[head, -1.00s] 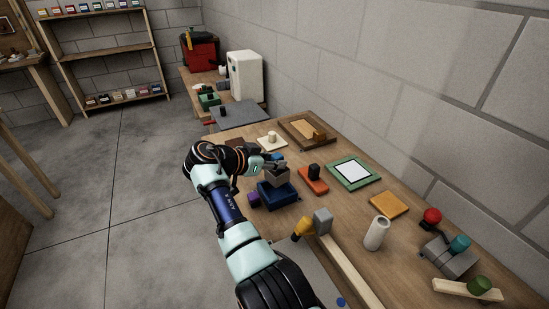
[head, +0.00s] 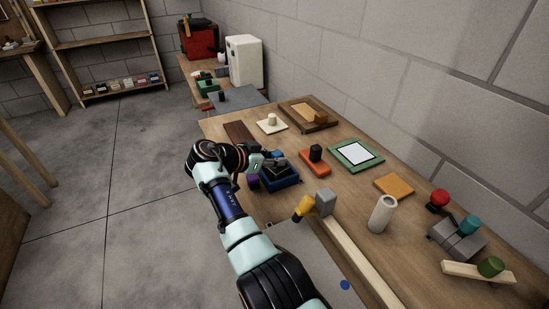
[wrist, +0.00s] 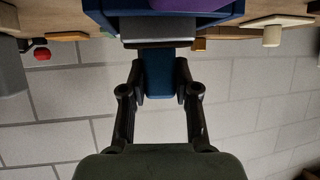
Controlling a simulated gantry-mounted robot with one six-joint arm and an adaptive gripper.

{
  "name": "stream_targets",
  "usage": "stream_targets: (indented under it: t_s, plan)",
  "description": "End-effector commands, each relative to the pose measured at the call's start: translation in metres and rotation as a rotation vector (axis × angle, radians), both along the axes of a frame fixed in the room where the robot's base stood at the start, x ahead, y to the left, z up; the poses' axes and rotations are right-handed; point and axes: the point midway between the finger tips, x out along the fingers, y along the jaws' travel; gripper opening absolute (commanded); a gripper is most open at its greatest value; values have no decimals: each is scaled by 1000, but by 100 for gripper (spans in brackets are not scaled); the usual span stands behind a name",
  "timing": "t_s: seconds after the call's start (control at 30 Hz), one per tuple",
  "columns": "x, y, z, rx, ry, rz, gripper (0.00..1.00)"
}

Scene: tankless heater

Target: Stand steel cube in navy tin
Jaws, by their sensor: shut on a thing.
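The navy tin (head: 284,186) sits on the wooden bench in the head view, and its rim crosses the top of the wrist view (wrist: 226,19). My gripper (head: 277,161) is directly above the tin. It is shut on the blue grip piece (wrist: 160,72) of the steel cube, between both fingers (wrist: 161,90). The grey body of the steel cube (wrist: 158,31) is at the tin's opening, its lower part hidden by the tin. I cannot tell whether it touches the tin floor.
A purple block (head: 253,182) is close beside the tin on the left. An orange base with a black block (head: 315,153) stands to the right. A yellow-handled tool (head: 304,207) and grey block (head: 325,201) are nearer the front. A green-framed panel (head: 356,153) lies farther right.

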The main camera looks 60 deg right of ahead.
Motion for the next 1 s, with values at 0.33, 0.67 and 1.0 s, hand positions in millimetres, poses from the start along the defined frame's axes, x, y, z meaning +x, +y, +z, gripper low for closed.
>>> stream_targets:
  t_s: [0.33,0.67,1.0]
  plan:
    - [0,0,-6,0,0,0,0]
    - [0,0,-9,0,0,0,40]
    - [0,0,-9,0,0,0,60]
